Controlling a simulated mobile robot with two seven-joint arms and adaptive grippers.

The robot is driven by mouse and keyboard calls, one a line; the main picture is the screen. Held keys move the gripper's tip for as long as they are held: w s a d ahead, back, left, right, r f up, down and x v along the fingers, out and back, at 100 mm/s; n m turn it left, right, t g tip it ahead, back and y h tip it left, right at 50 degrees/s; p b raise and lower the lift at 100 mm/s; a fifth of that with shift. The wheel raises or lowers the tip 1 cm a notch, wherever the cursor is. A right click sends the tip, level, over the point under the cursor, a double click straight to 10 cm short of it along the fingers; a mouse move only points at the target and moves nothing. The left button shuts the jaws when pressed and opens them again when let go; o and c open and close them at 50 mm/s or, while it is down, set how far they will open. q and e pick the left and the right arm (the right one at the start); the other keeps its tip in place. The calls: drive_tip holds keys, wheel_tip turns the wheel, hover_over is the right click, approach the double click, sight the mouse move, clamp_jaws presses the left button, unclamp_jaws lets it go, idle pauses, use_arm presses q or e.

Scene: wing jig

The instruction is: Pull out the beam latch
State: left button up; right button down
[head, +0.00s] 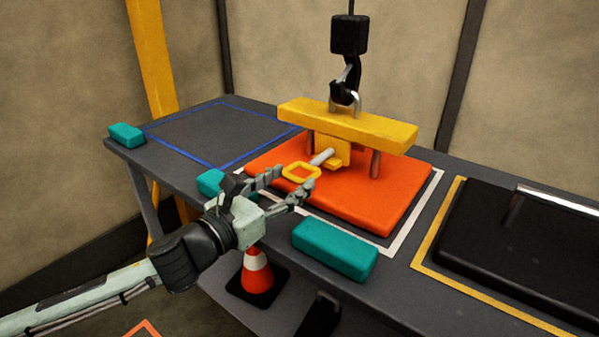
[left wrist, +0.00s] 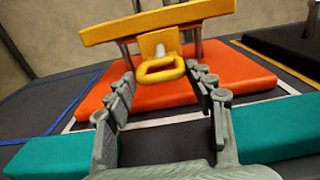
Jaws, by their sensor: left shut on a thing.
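The beam latch shows a yellow ring handle (head: 301,172) on a grey pin (head: 322,157) that runs into a yellow block (head: 333,150) under the yellow beam (head: 348,124). The beam stands on posts over an orange slab (head: 370,206). My right gripper is not in view.
A black hook (head: 345,88) hangs at a shackle on the beam. Teal blocks (head: 334,248) line the front edge of the dark table (head: 185,165). A black slab (head: 520,240) lies at the right. The blue-outlined area is empty. A traffic cone (head: 257,272) stands below.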

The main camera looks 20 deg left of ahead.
use_arm(q)
drive_tip(key=shift+s+a, duration=0.25)
drive_tip(key=shift+a, duration=0.05)
drive_tip(key=o, duration=1.4)
drive_tip(key=shift+a, duration=0.1)
drive_tip(key=shift+o, duration=0.2)
drive_tip(key=shift+s, duration=0.1)
drive_tip(key=shift+s+a+f, duration=0.1)
drive_tip(key=shift+s, duration=0.4)
drive_tip(key=v, duration=1)
drive_tip(key=shift+s+a, duration=0.2)
drive_tip(key=shift+s, duration=0.15)
